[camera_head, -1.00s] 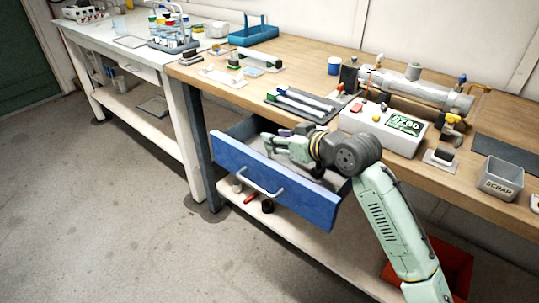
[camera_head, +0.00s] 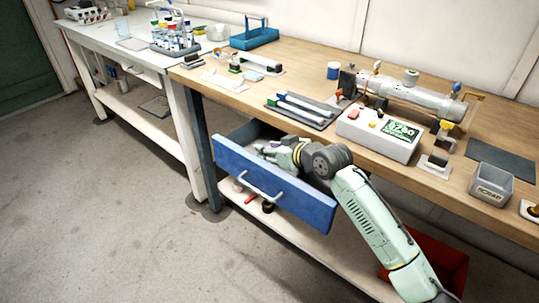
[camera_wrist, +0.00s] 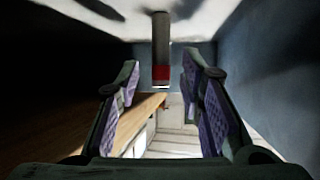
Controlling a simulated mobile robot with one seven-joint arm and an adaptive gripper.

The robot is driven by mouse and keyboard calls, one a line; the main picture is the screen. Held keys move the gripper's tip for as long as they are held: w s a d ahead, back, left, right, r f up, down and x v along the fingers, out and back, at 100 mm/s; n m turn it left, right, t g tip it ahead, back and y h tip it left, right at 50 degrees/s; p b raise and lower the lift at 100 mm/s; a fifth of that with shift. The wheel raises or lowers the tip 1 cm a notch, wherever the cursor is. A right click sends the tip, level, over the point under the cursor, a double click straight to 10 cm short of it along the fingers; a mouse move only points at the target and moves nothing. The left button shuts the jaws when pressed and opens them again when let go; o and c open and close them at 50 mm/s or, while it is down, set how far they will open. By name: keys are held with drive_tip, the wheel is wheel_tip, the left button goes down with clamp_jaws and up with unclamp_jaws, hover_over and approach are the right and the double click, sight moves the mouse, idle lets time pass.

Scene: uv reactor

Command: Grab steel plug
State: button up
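My gripper (camera_head: 265,150) is low inside the open blue drawer (camera_head: 265,184) under the workbench; its fingertips are small in the head view. In the wrist view my gripper (camera_wrist: 158,82) is open, its two purple-padded fingers spread with a gap between them. A grey cylinder with a red band (camera_wrist: 161,45) shows at the top centre, ahead of the gap and apart from both fingers. It may be the steel plug, but I cannot tell for sure. No steel plug can be made out in the drawer in the head view.
The drawer walls are close around my gripper. Above it on the bench are a dark tray with white tubes (camera_head: 297,111), a white control box (camera_head: 378,134), a steel reactor tube (camera_head: 415,95) and a grey scrap bin (camera_head: 491,184). The floor at left is clear.

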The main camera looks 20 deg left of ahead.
clamp_jaws()
idle(0.4)
